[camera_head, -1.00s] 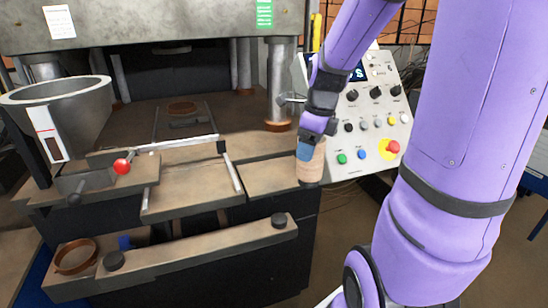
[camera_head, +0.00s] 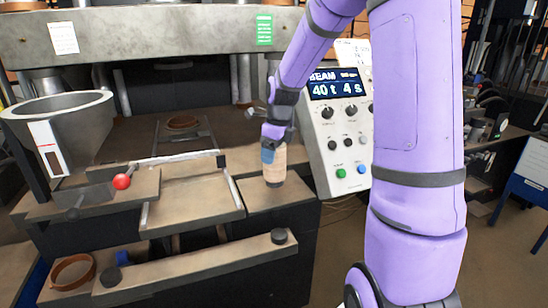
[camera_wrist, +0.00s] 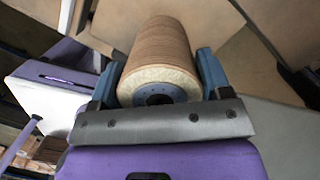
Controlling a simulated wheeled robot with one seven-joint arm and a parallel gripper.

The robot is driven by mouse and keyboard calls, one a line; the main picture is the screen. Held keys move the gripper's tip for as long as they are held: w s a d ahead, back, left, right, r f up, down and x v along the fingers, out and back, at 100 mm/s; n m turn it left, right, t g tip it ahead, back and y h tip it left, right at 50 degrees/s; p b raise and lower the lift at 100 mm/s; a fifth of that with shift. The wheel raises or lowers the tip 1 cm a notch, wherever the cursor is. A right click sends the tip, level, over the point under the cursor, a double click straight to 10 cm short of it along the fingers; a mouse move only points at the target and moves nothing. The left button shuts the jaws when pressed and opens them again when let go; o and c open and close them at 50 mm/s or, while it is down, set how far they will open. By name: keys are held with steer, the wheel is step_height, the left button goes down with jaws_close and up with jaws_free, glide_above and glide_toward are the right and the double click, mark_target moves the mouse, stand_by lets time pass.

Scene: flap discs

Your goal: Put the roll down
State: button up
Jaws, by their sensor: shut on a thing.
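The roll (camera_head: 275,168) is a tan-brown cylinder, held upright over the right part of the press's brown bench top (camera_head: 262,205). Its lower end is at or just above the bench surface; I cannot tell if it touches. My gripper (camera_head: 268,155) is shut on the roll near its upper end. In the wrist view my gripper (camera_wrist: 160,85) has a blue finger on each side of the roll (camera_wrist: 163,50), and the pale near end with a dark centre hole faces the camera.
A control panel (camera_head: 340,135) stands close to the right of the roll. A grey hopper (camera_head: 62,125), a lever with a red knob (camera_head: 121,182) and a sliding plate (camera_head: 190,193) are to the left. A front rail (camera_head: 195,268) with black knobs runs below.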

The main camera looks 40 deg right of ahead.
steer(key=shift+f, duration=0.95)
steer(key=shift+f, duration=0.1)
steer(key=o, duration=1.2)
